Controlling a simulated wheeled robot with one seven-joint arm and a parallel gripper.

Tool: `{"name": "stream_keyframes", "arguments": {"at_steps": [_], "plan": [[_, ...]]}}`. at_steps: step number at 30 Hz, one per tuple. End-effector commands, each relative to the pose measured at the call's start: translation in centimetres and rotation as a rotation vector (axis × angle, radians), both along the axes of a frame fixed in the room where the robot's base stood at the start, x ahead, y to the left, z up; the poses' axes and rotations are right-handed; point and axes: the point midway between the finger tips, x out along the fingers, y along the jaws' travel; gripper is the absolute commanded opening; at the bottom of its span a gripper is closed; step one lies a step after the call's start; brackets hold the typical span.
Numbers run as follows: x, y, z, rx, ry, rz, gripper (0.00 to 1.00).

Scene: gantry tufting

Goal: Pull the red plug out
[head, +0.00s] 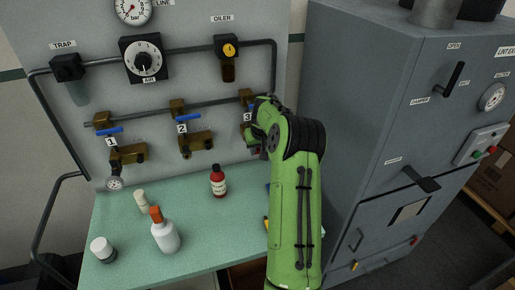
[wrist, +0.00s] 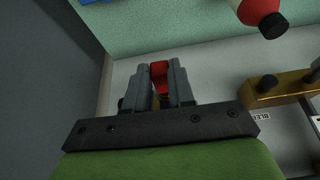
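The red plug (wrist: 159,72) shows in the wrist view between the two grey fingers of my gripper (wrist: 160,82). The fingers lie against both its sides, with no clear gap, so my gripper looks shut on it. A bit of brass shows just below the plug, between the fingers. In the head view my green arm covers most of this spot, at the valve labelled 3 (head: 247,117). Only a small red patch (head: 258,151) shows there beside the arm. Whether the plug is still seated in the brass cannot be told.
Valves 1 (head: 127,154) and 2 (head: 195,144) with blue levers are on the panel to the left. A red bottle (head: 218,181), a white bottle with orange cap (head: 165,236) and small containers stand on the green bench (head: 205,225). A grey cabinet (head: 360,120) stands close on the right.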

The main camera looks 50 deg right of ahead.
Motion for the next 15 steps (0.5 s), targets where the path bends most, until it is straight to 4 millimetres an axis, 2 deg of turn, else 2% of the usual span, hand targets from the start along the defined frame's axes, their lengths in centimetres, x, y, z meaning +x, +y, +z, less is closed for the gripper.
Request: {"name": "stream_keyframes", "arguments": {"at_steps": [1,3,5,6,10,15], "plan": [[0.00,0.00,0.01,0.000,0.000,0.000,0.13],[-0.01,0.00,0.02,0.000,0.000,0.000,0.03],[-0.01,0.00,0.02,0.000,0.000,0.000,0.00],[-0.01,0.00,0.02,0.000,0.000,0.000,0.18],[-0.02,0.01,0.02,0.000,0.000,0.000,0.00],[-0.07,0.02,0.01,0.000,0.000,0.000,0.00]]}}
